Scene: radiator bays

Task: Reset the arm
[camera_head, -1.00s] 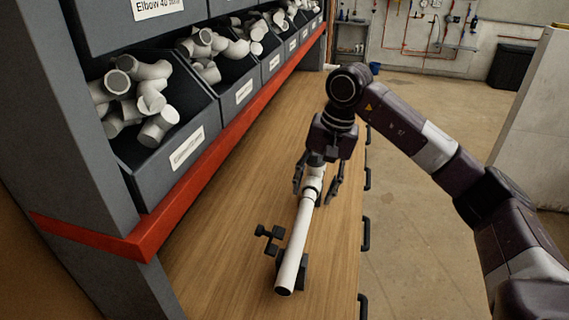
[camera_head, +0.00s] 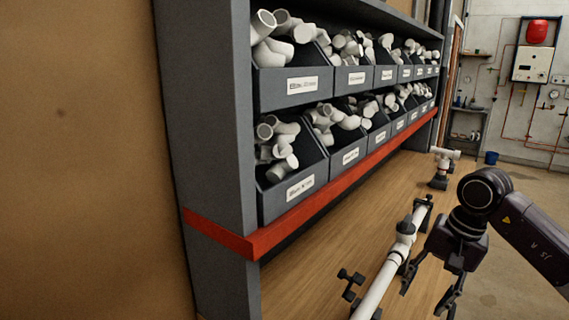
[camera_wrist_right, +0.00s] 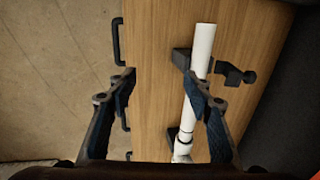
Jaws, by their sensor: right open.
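My right gripper (camera_head: 424,298) is open and empty, fingers pointing down, just right of a white pipe assembly (camera_head: 378,288) over the wooden workbench. In the right wrist view my right gripper (camera_wrist_right: 162,82) has its fingers spread apart, with the white pipe (camera_wrist_right: 200,52) by the right-hand finger, outside or under it. The pipe has a fitting partway along and rests on dark clamps; a clamp (camera_wrist_right: 232,75) shows beside it. My left gripper is not in view.
Grey shelves hold labelled bins (camera_head: 292,185) of white fittings on the left, above a red rail (camera_head: 250,240). Another white fitting (camera_head: 443,155) stands on a dark holder farther along the workbench (camera_head: 310,285). Dark handles (camera_wrist_right: 118,42) line the bench edge. Open floor lies right of the bench.

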